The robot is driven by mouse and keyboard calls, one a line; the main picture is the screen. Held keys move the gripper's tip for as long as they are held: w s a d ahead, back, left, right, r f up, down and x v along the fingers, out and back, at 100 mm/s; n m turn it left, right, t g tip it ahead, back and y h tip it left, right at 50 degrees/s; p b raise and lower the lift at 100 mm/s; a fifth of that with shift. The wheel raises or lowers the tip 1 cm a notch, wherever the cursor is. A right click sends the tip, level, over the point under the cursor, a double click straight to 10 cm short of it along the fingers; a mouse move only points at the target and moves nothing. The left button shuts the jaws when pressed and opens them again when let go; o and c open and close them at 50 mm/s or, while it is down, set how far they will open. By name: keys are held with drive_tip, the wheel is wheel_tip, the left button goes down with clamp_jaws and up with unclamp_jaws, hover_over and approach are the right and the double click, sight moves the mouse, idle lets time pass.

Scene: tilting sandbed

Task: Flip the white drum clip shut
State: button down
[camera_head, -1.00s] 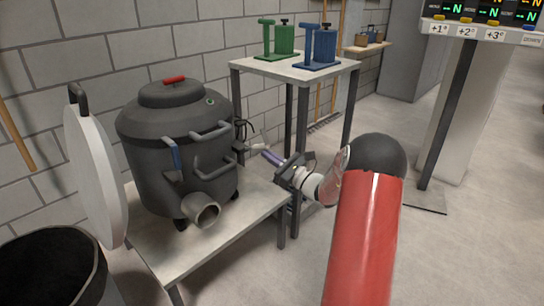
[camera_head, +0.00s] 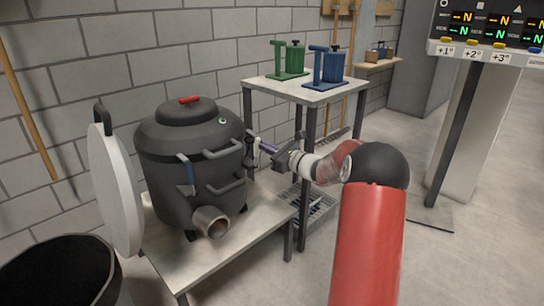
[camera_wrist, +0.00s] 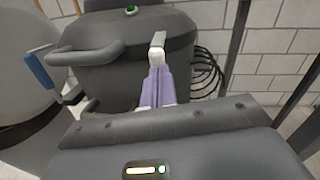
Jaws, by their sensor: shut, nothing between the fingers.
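The dark drum (camera_head: 190,160) stands upright on a low table, and its side fills the back of the wrist view (camera_wrist: 180,50). A small white clip (camera_wrist: 157,48) stands out in front of the drum in the wrist view. Its pale upper end sticks up, just beyond my fingertips. My gripper (camera_head: 264,148) is at the drum's right side. Its purple fingers (camera_wrist: 155,76) are together and empty, pointing at the clip; I cannot tell if they touch it. A blue clip (camera_head: 187,174) hangs on the drum's front, also at left in the wrist view (camera_wrist: 38,70).
Grey handles (camera_head: 223,150) stick out from the drum, and a pipe mouth (camera_head: 211,222) opens at its base. The tall stand (camera_head: 300,88) with green and blue devices is close behind my arm. A round white lid (camera_head: 118,195) stands left of the drum.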

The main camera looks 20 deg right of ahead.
drive_tip(key=shift+w+a+r, duration=0.25)
drive_tip(key=shift+w+r, duration=0.3)
drive_tip(key=shift+w, duration=0.35)
drive_tip(key=shift+w+a+r, duration=0.1)
drive_tip(key=shift+a, duration=0.05)
